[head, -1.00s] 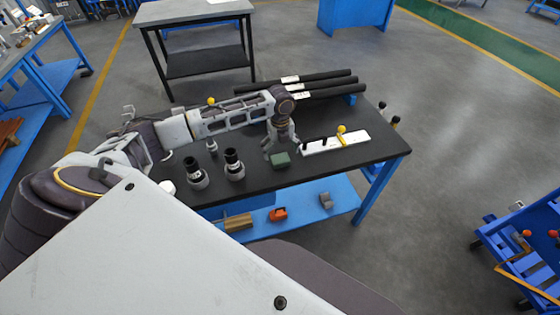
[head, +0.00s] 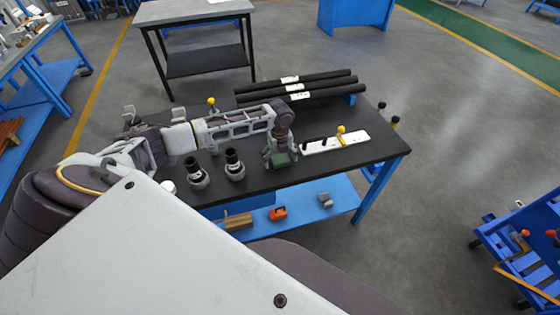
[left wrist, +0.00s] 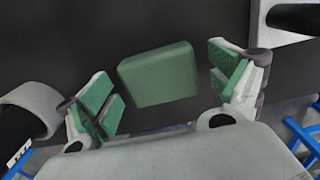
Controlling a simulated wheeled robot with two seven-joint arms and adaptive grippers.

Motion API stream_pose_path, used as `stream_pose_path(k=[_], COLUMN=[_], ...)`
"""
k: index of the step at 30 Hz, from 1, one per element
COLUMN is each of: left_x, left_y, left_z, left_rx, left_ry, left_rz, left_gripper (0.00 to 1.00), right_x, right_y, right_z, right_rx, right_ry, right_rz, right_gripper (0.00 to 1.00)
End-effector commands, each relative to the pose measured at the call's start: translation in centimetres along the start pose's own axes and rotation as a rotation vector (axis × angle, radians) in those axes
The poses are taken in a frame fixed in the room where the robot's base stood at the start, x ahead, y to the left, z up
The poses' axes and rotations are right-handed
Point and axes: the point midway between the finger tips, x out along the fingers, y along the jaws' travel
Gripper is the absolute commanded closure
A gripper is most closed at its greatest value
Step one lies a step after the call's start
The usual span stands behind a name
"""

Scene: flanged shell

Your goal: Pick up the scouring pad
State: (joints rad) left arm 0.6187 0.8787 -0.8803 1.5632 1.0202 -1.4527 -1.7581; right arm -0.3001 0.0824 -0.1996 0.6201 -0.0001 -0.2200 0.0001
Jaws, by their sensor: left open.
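The scouring pad (head: 281,161) is a small green block on the black table top, near the front edge. In the left wrist view the pad (left wrist: 159,77) lies between my two open fingers, with a gap on each side. My left gripper (head: 280,157) points down over the pad in the head view. In the left wrist view the left gripper (left wrist: 168,88) shows green finger pads spread wide, and it holds nothing. My right gripper is not in view.
Two black-topped flanged parts (head: 234,167) stand left of the pad. A white plate (head: 335,143) with a yellow knob lies close on the right. Black tubes (head: 300,88) lie at the back. The blue lower shelf (head: 300,205) holds several small items.

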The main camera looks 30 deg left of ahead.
Motion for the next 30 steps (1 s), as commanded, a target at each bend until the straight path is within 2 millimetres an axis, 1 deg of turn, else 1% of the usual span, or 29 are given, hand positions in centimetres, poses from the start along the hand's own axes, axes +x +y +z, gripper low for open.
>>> stream_pose_path(k=[7,8,18,19,26,30], left_x=[-0.02,-0.02,-0.03,-0.03,-0.07,-0.46], left_y=[-0.01,0.0,0.0,0.0,-0.01,-0.03], left_z=[0.0,0.0,0.01,0.01,0.02,0.05], left_rx=[0.0,0.0,0.0,0.0,0.0,-0.001], left_ry=[0.0,0.0,0.0,0.0,0.0,-0.001], left_rz=[0.0,0.0,0.0,0.0,0.0,-0.001], left_gripper=[0.08,0.11,0.54,0.57,0.57,0.57], right_x=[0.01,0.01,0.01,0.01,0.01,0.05], right_y=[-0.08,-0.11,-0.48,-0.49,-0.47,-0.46], right_z=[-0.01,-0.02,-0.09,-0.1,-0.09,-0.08], right_rx=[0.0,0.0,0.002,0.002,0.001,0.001], right_ry=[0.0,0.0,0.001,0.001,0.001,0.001], right_rz=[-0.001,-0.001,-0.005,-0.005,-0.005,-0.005], right_gripper=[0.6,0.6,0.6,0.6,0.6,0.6])
